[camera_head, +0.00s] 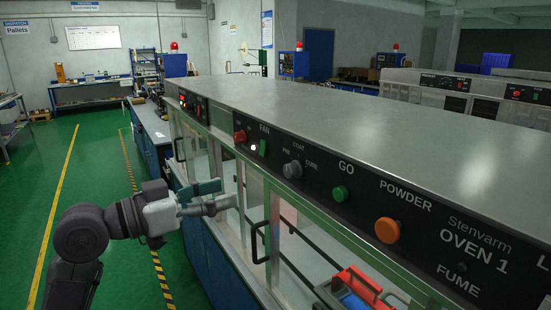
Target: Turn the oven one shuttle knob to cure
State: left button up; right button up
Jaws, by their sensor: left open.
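The oven one control panel (470,246) is black and runs along the front edge of a long grey machine. Its grey shuttle knob (292,169) sits below the labels PRE, COAT and CURE. Which label the knob points to is too small to tell. My left gripper (226,194) is open and empty, to the left of the knob and lower in the picture, in front of the glazed front. It appears apart from the knob. My right gripper is out of view.
On the same panel are a red knob (240,136), a green fan switch (263,147), a green GO button (340,194) and an orange POWDER knob (387,230). Black door handles (258,243) stick out below. A red-handled item (357,283) is at the bottom. Green floor lies open at left.

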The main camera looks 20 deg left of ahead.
aim_at(287, 173)
pick_arm(q)
jog(key=shift+m, duration=0.3)
jog(key=p+x, duration=0.2)
jog(key=x, duration=0.2)
jog(key=p+x, duration=0.2)
jog(key=x, duration=0.2)
jog(key=d+r+p+x, duration=0.1)
jog(key=p+x, duration=0.1)
jog(key=x, duration=0.2)
jog(key=shift+s, duration=0.25)
jog(key=shift+w+d, duration=0.3)
jog(key=shift+w, duration=0.05)
jog(key=shift+f, duration=0.1)
grip_shut()
